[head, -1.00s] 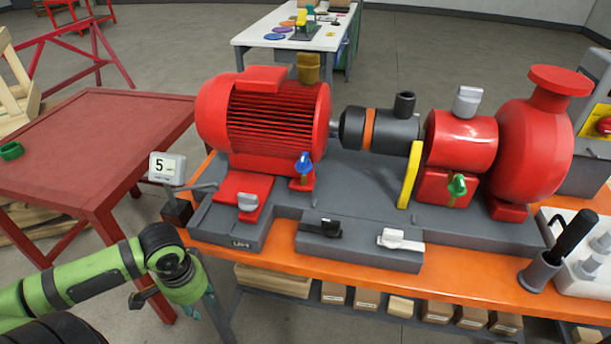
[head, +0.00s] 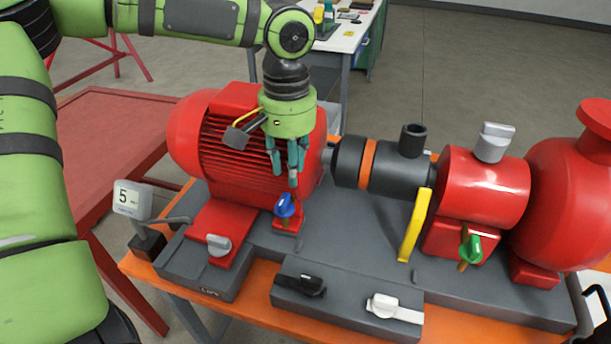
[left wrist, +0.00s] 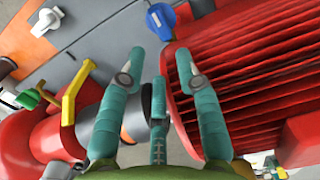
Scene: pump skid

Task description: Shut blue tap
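The blue tap (head: 284,206) sits on a small red block at the front right foot of the red motor, on a brass-coloured stem. In the left wrist view the blue tap (left wrist: 160,20) shows at the top middle, beyond the fingertips. My left gripper (head: 287,172) points down just above and behind the blue tap, in front of the motor's right end. Its teal fingers are spread and empty in the left wrist view (left wrist: 155,62). It appears apart from the tap. My right gripper is not seen.
The red motor (head: 236,150) stands close by my left fingers. A green tap (head: 470,249), a yellow lever (head: 414,226), and grey (head: 218,245), black (head: 311,285) and white (head: 384,305) handles are on the skid. A gauge reading 5 (head: 131,197) stands at the left.

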